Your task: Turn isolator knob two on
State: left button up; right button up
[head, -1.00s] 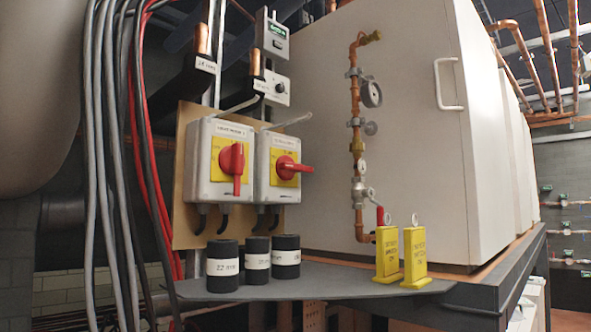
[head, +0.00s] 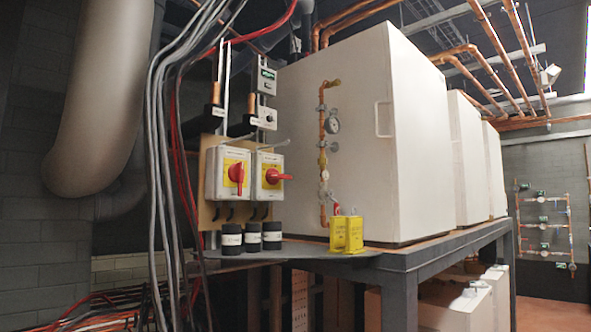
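Two grey isolator boxes with yellow plates hang side by side on a tan board at the left-centre of the head view. The left isolator's red knob (head: 237,177) stands roughly upright. The right isolator's red knob (head: 277,176) lies roughly horizontal, pointing right. The labels above the knobs are too small to read, so I cannot tell their numbers. Neither of my grippers is in view.
Hanging cables (head: 160,150) run left of the boxes. A large white cabinet (head: 390,130) stands to the right, with copper pipework and a gauge.

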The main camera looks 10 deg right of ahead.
aim_at(272, 176)
jog(key=z, duration=1.15)
jog(key=i, duration=0.9)
jog(key=u, duration=0.9)
